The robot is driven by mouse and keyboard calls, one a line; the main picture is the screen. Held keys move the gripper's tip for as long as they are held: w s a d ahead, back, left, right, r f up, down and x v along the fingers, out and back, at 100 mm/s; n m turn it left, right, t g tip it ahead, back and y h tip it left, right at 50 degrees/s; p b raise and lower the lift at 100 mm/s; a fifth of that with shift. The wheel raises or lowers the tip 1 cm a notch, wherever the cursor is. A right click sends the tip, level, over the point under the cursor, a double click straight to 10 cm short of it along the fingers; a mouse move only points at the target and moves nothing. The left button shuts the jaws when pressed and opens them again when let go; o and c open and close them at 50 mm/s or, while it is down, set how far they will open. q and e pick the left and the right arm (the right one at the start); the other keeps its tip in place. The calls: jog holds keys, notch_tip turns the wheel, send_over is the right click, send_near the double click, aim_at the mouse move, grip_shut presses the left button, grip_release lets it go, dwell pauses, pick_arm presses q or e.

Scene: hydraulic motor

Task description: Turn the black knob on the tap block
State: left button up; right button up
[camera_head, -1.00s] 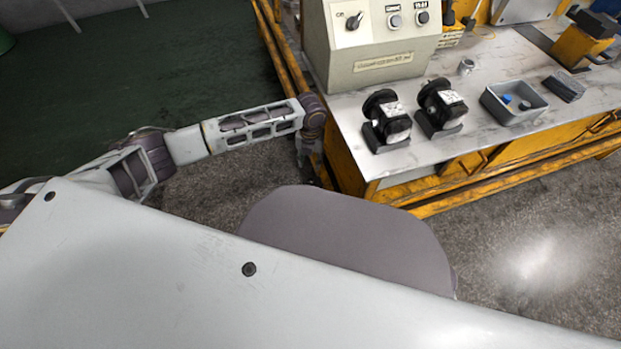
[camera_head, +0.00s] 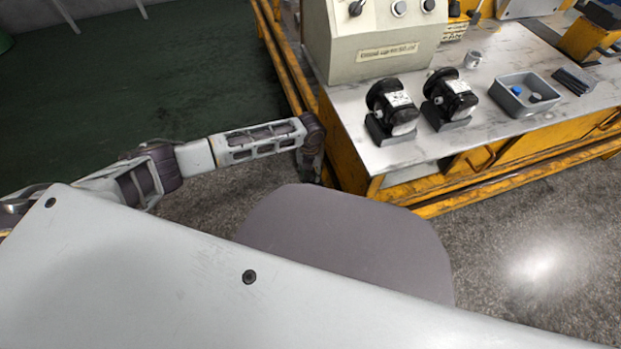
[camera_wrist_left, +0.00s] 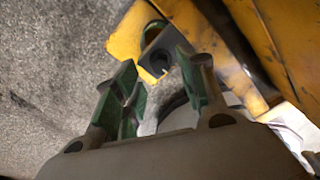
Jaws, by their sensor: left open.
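I cannot pick out a tap block for certain. A black knob (camera_head: 357,8) sits on the sloped face of the beige control box at the top edge of the head view. My left gripper (camera_head: 318,174) hangs down beside the bench's left front corner, small and dark in the head view. In the left wrist view its two green-padded fingers (camera_wrist_left: 160,88) are apart with nothing gripped between them. Beyond them is a yellow metal part (camera_wrist_left: 128,38) with a dark square block (camera_wrist_left: 161,50) on it. My right gripper is not in view.
The beige control box (camera_head: 385,55) stands on the marble-topped bench (camera_head: 400,158). Two black motors (camera_head: 392,108) (camera_head: 449,98) stand near its front edge. Floor left of the bench is clear.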

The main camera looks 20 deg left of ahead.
aim_at(310, 178)
pick_arm(q)
jog(key=shift+f+b, duration=0.65)
jog(key=shift+f, duration=1)
jog(key=shift+c, duration=0.2)
grip_shut()
